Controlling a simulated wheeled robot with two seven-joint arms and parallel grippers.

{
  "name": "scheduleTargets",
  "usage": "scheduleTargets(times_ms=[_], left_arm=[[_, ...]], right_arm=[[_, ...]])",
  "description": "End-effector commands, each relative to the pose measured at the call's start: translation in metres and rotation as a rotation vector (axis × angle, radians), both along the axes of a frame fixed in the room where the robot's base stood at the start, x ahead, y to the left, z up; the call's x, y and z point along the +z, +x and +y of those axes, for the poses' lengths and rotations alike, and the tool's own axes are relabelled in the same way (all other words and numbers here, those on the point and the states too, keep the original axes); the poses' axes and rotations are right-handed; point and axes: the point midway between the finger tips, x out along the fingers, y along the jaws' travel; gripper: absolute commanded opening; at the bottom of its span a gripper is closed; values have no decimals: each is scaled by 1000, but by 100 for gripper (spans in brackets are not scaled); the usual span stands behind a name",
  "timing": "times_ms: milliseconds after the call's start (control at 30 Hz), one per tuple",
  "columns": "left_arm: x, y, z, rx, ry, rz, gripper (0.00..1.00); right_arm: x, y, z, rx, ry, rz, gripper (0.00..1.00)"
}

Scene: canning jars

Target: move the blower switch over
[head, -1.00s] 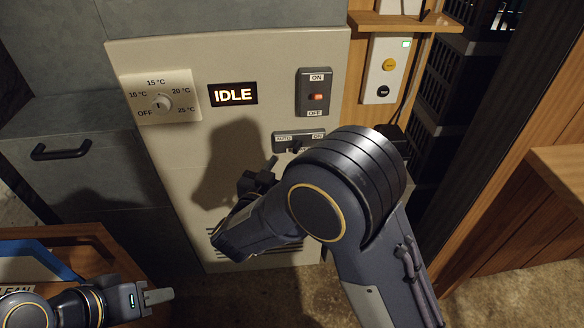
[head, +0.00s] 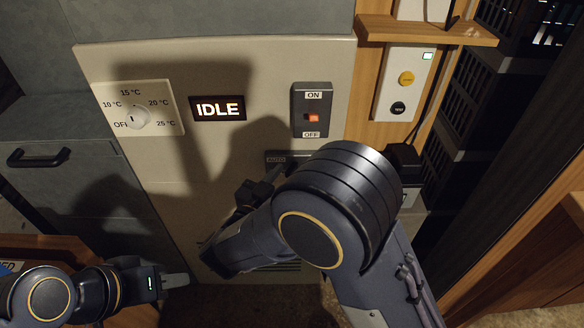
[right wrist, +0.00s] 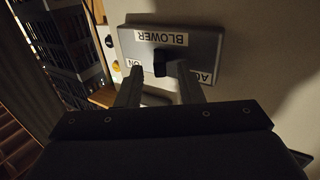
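The blower switch (right wrist: 172,48) is a grey plate on the beige panel, upside down in the right wrist view, labelled BLOWER, ON and AUTO. Its black lever (right wrist: 160,62) sits between the two labels; I cannot tell which way it is set. My right gripper (right wrist: 158,68) is open, one finger on each side of the lever; contact is unclear. My left gripper (head: 174,281) is low at the left, away from the panel.
The panel also has a temperature dial (head: 136,119), an IDLE display (head: 217,108) and an ON/OFF rocker (head: 312,112) with a lit red button. A box with yellow and black buttons (head: 403,85) is on the wood at right. A drawer handle (head: 38,157) is at left.

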Motion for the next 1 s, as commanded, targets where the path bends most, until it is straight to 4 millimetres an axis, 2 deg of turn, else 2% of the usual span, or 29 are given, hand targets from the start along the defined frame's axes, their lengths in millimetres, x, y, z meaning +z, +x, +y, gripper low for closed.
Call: scheduleTargets(times_ms=[300,567,1000], left_arm=[[0,0,0,0,0,0,36],[0,0,0,0,0,0,36],[2,0,0,0,0,0,36]], right_arm=[[0,-1,1,1,0,0,32],[0,-1,1,0,0,0,0],[0,-3,-3,64,-1,2,0]])
